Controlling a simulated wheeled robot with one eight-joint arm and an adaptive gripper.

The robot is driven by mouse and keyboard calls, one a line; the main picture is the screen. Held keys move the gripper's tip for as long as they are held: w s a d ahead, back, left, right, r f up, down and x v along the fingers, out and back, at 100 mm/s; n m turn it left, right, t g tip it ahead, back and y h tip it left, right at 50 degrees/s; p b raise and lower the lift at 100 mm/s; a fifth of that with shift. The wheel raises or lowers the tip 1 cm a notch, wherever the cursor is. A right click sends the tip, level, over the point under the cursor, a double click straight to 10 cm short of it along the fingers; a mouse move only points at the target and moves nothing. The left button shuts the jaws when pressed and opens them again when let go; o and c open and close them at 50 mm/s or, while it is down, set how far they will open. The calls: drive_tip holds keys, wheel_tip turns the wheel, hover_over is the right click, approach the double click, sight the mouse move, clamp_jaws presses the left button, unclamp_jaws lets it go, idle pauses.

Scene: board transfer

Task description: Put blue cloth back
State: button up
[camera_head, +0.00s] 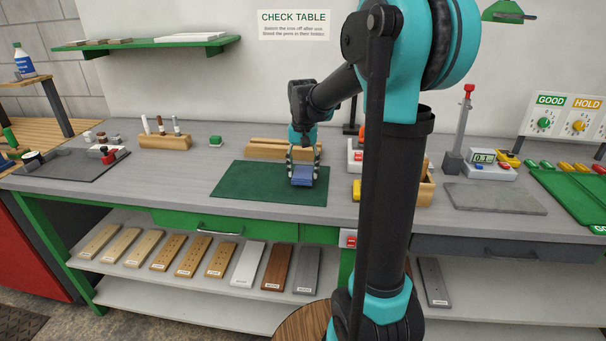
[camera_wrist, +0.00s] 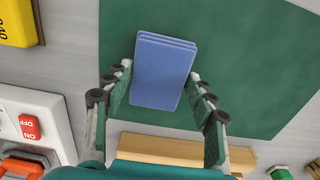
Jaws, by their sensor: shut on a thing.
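The blue cloth (camera_head: 302,175) is a folded, flat block over the right part of the dark green mat (camera_head: 240,182). My gripper (camera_head: 303,160) points down at it, with one finger on each side. In the wrist view the cloth (camera_wrist: 164,70) sits between the fingertips of my gripper (camera_wrist: 160,85), and the fingers are shut on its sides. I cannot tell whether the cloth touches the mat or is held slightly above it. The mat (camera_wrist: 240,60) shows beneath and around the cloth in the wrist view.
A wooden rack (camera_head: 270,150) stands behind the mat. A white switch box (camera_wrist: 35,120) with a red switch and a yellow block (camera_wrist: 18,22) stand beside the mat. A pen holder (camera_head: 165,141) and a small green item (camera_head: 215,141) are at the back left. The mat's left part is clear.

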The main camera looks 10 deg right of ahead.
sight(303, 172)
drive_tip(key=shift+f, duration=0.7)
drive_tip(key=shift+f, duration=0.15)
drive_tip(key=o, duration=1.1)
wheel_tip(303, 172, up, 12)
drive_tip(key=shift+r, duration=0.2)
